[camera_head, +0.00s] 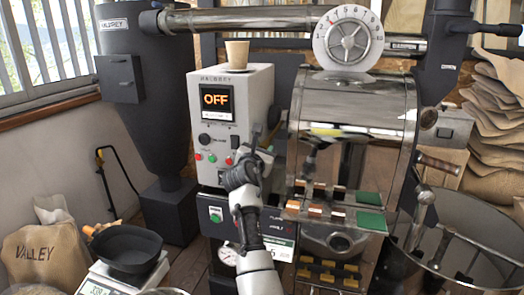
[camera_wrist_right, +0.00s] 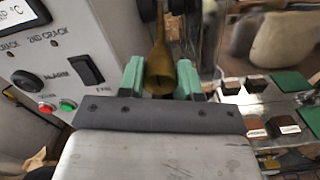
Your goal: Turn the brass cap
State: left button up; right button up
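The brass cap (camera_wrist_right: 160,70) is a dull gold, flared piece in the right wrist view, narrow at the top and wide towards my palm. My right gripper (camera_wrist_right: 160,80) has its two green fingers on either side of it, and both seem to meet its edges. In the head view my right gripper (camera_head: 250,160) is in front of the grey control panel (camera_head: 258,95), left of the steel drum. The cap cannot be made out there. My left gripper is not in view.
The panel display (camera_head: 217,99) reads OFF, and a paper cup (camera_head: 237,54) stands on top. The steel roasting drum (camera_head: 350,100) is to the right, above a ledge with coloured blocks. A black pan (camera_head: 127,248) sits on a scale at lower left.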

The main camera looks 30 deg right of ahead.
jog(key=shift+c, duration=1)
jog(key=shift+m, duration=0.4)
jog(key=m+p, duration=0.1)
jog(key=m, duration=0.1)
jog(key=shift+m, duration=0.3)
jog(key=m, duration=0.4)
jog(key=shift+f+m, duration=0.15)
jog(key=shift+m, duration=0.15)
jog(key=m+b, duration=0.2)
jog(key=m, duration=0.2)
jog(key=shift+f+m, duration=0.1)
jog(key=shift+m, duration=0.2)
jog(key=m+b, duration=0.2)
jog(key=m, duration=0.3)
jog(key=shift+b, duration=0.3)
jog(key=shift+m, duration=0.3)
